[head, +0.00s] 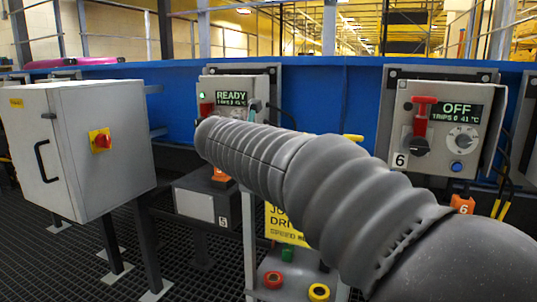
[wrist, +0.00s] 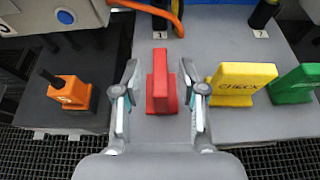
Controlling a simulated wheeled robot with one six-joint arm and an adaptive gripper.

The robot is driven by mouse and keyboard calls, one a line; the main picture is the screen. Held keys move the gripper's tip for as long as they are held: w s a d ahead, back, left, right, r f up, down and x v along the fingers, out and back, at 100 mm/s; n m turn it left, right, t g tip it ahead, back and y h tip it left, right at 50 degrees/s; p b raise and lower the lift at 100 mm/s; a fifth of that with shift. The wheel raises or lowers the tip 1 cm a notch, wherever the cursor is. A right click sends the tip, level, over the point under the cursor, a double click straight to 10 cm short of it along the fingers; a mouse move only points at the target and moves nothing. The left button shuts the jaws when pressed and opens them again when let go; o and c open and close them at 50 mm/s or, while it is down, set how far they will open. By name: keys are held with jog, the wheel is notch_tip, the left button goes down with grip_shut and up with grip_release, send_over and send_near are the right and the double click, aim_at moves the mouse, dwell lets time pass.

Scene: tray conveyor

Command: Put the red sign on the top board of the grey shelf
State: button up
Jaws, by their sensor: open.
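The red sign (wrist: 160,88) stands upright on a grey surface (wrist: 232,125) in the wrist view. My gripper (wrist: 160,80) is open, with one finger on each side of the sign and a gap to both. The sign is not visible in the head view, where my arm also hides the gripper. The grey shelf (head: 250,240) stands below my arm in the head view. My arm covers its top board there. I cannot tell whether the grey surface under the sign is that board.
A yellow sign (wrist: 241,84) and a green sign (wrist: 296,86) stand to the right of the red one. An orange object (wrist: 73,94) sits on a dark surface at left. Control boxes (head: 445,122) line the blue conveyor side (head: 335,95). A grey cabinet (head: 42,160) stands left.

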jog(key=p+v, duration=0.1)
jog(key=v, duration=0.9)
jog(key=s+d+f+m+g, duration=0.2)
jog(key=s+d+f+m, duration=0.3)
jog(key=d+m, duration=0.3)
jog(key=s+d+f+m+g, duration=0.3)
jog(key=s+d+f+m, duration=0.3)
jog(key=d, duration=0.4)
jog(key=s+d+f+m+g+y, duration=0.1)
jog(key=s+d+f+m+y, duration=0.1)
jog(key=s+f+m, duration=0.4)
jog(key=s+d+f+m+g+y, duration=0.1)
jog(key=s+d+f+m+y, duration=0.1)
jog(key=s+f+m, duration=0.5)
jog(key=s+d+m, duration=0.1)
jog(key=s+m, duration=0.2)
jog(key=m, duration=0.2)
jog(key=shift+s+d+f+y, duration=0.15)
jog(key=shift+d+f+y, duration=0.15)
